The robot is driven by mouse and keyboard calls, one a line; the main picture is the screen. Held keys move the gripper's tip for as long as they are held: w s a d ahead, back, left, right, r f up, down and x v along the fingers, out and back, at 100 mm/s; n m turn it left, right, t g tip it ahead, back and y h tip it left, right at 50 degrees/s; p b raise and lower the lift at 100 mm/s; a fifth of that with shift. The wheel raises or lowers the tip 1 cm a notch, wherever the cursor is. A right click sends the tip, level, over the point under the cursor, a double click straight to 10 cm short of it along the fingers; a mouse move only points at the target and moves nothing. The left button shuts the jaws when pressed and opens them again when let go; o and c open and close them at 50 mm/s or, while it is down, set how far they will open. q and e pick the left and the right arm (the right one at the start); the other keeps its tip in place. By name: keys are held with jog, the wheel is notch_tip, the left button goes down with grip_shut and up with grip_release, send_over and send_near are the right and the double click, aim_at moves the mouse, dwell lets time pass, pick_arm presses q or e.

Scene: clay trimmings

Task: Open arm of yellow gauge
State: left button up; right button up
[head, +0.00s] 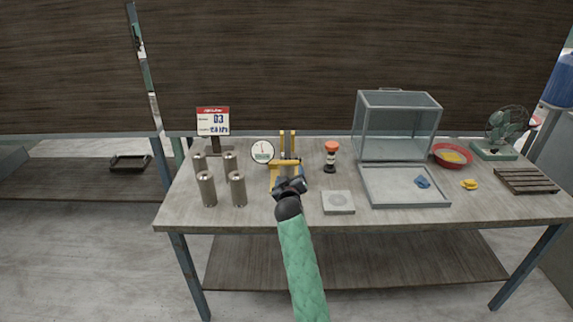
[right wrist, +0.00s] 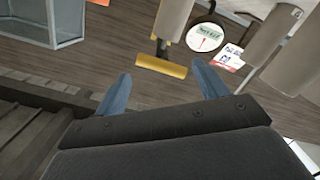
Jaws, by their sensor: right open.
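The yellow gauge (head: 272,176) stands on the table left of centre, with a round white dial (head: 262,152) at its left. My right gripper (head: 290,183) is at its front and hides part of it in the head view. In the right wrist view the gripper (right wrist: 160,68) is open, with its two blue fingers apart and nothing seen held. A yellow bar of the gauge (right wrist: 162,67) shows beyond the fingertips, between them in the picture. Contact cannot be told. The dial also shows there (right wrist: 205,38). My left gripper is not in view.
Several grey cylinders (head: 207,189) and a sign (head: 213,120) stand left of the gauge. An orange-topped timer (head: 331,157) and a grey square block (head: 338,202) are to its right. Further right are a glass case (head: 398,125), a red bowl (head: 440,158) and a fan (head: 505,125).

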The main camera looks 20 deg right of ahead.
aim_at(288, 160)
jog(key=shift+w+r+n+t+p, duration=0.4)
jog(key=shift+w+r+t, duration=0.1)
jog(key=shift+w, duration=0.25)
jog(key=p+x, duration=0.2)
jog(key=x, duration=0.3)
jog(key=shift+w+f, duration=0.1)
jog(key=shift+w, duration=0.15)
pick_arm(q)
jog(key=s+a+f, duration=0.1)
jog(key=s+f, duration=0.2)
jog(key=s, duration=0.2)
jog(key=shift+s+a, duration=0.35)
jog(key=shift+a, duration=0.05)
pick_arm(e)
jog(key=shift+w+d+f, duration=0.1)
jog(key=shift+w+d, duration=0.1)
jog(key=shift+w, duration=0.3)
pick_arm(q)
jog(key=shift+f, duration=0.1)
